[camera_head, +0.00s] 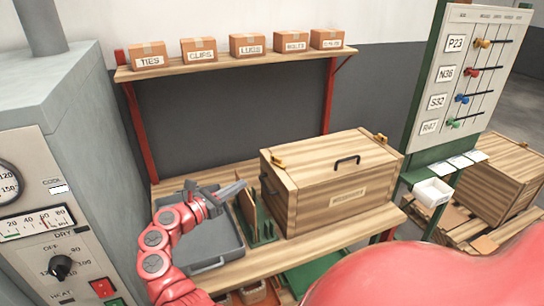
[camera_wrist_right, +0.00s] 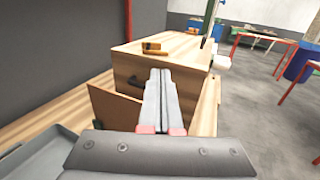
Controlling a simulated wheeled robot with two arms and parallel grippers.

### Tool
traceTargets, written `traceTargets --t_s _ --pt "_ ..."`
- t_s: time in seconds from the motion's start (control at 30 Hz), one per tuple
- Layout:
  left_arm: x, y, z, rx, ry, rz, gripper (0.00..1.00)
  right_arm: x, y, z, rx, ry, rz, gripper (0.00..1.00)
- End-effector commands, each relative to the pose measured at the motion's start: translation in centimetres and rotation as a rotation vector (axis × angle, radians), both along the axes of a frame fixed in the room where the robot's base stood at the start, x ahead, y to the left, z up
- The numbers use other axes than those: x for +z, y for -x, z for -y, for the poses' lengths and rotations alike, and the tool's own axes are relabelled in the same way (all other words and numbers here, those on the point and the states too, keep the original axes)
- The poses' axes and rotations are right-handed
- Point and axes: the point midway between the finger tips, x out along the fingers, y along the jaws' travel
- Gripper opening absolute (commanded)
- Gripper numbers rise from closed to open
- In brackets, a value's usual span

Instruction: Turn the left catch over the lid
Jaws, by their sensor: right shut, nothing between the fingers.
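A wooden crate (camera_head: 315,200) stands on the bench with its lid (camera_head: 325,160) down. The other catch (camera_head: 380,138) is at the lid's right end. My right gripper (camera_head: 241,187) is shut and empty, left of the crate and apart from the left catch. In the right wrist view its fingers (camera_wrist_right: 160,78) point towards the crate's end. My left gripper is not in view.
A grey tray (camera_head: 222,262) lies on the bench under my right arm. An upright board in a green holder (camera_head: 263,232) stands between my gripper and the crate. A shelf (camera_head: 215,66) with several cartons runs behind. A grey machine (camera_head: 45,130) stands at left.

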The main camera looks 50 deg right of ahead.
Motion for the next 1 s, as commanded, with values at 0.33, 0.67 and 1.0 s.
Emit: traceTargets --t_s 0.33,0.67,1.0 --pt "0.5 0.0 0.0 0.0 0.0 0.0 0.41 0.2 0.1 0.9 0.0 0.005 -0.004 0.0" --pt "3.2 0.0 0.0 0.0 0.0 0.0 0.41 0.6 0.4 7.2 -0.001 0.007 -0.007 0.0" --pt "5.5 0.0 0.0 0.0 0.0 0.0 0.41 0.3 0.6 12.9 0.002 0.006 -0.009 0.0"
